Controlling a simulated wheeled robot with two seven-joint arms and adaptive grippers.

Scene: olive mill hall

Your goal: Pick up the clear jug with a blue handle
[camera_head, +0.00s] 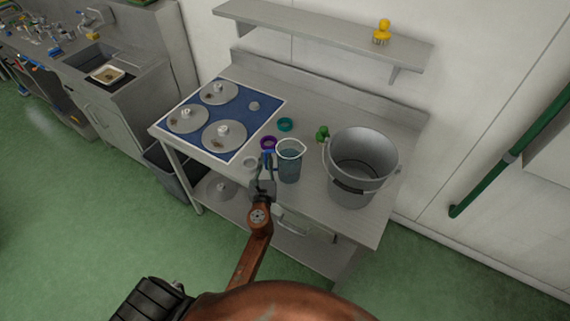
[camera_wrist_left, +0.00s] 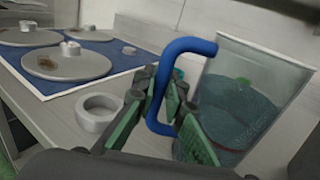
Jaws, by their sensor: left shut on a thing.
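The clear jug (camera_head: 290,161) with a blue handle stands on the steel table, between the blue mat and the metal bucket. In the left wrist view the jug (camera_wrist_left: 245,95) fills the right side, and its blue handle (camera_wrist_left: 160,85) runs down between my fingers. My left gripper (camera_head: 265,168) is shut on the blue handle, at the jug's left side. In the left wrist view the green finger pads of the gripper (camera_wrist_left: 163,118) lie on both sides of the handle. My right gripper is not in view.
A metal bucket (camera_head: 350,187) stands close right of the jug. A purple ring (camera_head: 268,142), a teal ring (camera_head: 285,124) and a grey ring (camera_head: 250,162) lie nearby. Several metal lids lie on the blue mat (camera_head: 247,92). A shelf (camera_head: 320,38) with a yellow object (camera_head: 381,31) hangs behind.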

